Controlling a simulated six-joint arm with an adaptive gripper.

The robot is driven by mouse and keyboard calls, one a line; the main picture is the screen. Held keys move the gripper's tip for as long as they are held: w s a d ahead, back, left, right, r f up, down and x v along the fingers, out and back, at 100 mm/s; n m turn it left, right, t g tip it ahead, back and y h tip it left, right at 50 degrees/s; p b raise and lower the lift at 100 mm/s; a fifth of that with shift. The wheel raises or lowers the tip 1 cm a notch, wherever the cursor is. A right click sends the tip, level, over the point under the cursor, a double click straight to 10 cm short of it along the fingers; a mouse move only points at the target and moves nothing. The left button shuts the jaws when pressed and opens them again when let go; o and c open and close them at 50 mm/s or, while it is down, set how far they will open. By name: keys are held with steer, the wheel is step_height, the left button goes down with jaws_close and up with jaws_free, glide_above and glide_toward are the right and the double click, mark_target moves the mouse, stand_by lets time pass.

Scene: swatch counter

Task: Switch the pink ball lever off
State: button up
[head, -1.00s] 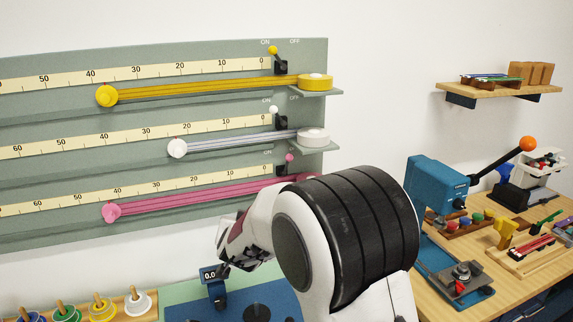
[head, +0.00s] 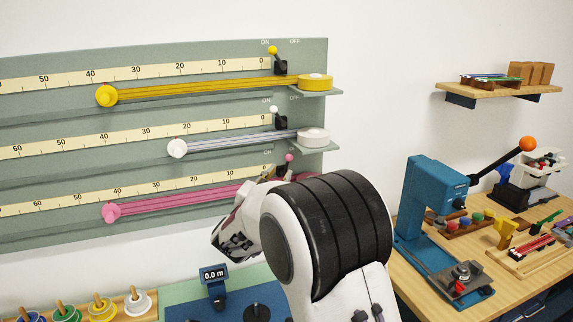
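The pink ball lever (head: 289,158) is on the lowest row of the grey-green wall board (head: 200,117), near its right edge. A pink ribbon (head: 180,199) runs along that row. My gripper (head: 228,240) is partly in view at the left end of my arm, below and left of the lever. Its fingertips are too hidden to show whether it is open or shut.
Yellow (head: 273,50) and white (head: 273,109) ball levers stand above, by their ON marks. A display (head: 214,273) reads "0.0 m" below. Spools (head: 103,308) stand at bottom left. A wooden table (head: 420,295) with a blue press (head: 428,195) is at right.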

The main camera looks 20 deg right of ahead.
mark_target(288, 162)
steer(key=shift+w+d, duration=0.1)
steer(key=x, duration=0.7)
steer(key=shift+w, duration=0.25)
stand_by(0.4)
steer(key=shift+d, duration=0.1)
jaws_close()
